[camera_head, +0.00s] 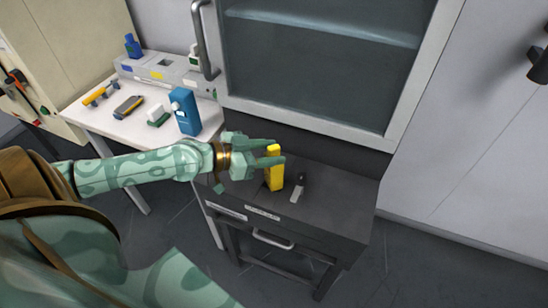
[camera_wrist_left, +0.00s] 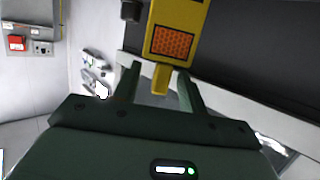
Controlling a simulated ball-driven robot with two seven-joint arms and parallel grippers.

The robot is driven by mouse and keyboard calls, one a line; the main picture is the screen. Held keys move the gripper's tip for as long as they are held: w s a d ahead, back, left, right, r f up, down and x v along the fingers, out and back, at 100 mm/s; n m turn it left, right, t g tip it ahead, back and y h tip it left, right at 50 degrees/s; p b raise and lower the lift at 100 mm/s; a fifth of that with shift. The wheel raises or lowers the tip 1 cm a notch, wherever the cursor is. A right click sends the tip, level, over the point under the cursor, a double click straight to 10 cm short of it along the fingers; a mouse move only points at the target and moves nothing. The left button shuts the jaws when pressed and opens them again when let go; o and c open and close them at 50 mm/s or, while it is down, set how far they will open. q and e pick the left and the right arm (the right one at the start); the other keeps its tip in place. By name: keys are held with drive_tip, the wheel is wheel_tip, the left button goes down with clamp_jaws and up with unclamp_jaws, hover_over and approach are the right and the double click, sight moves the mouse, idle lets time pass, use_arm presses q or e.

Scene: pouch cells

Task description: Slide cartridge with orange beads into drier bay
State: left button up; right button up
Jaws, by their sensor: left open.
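A yellow cartridge (camera_head: 274,170) stands upright on the dark cabinet top. In the left wrist view the cartridge (camera_wrist_left: 180,25) shows a window of orange beads and a narrow yellow tab at its near end. My left gripper (camera_head: 277,155) is open at the cartridge, with its fingers either side of it in the head view. In the wrist view the tab lies between the left fingertips (camera_wrist_left: 158,72), with gaps on both sides. A long grey unit (camera_head: 152,74) with a dark opening and coloured labels stands on the white table; I cannot tell whether it holds the drier bay.
A small dark-and-grey item (camera_head: 298,188) lies just right of the cartridge. The glass-fronted cabinet (camera_head: 315,60) rises behind. The white table (camera_head: 103,118) holds a blue carton (camera_head: 185,112) and several small items. The cabinet top's right side is clear.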

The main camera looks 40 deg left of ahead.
sight(280, 151)
use_arm(q)
drive_tip(key=x, duration=0.3)
drive_tip(key=shift+w, duration=0.15)
clamp_jaws()
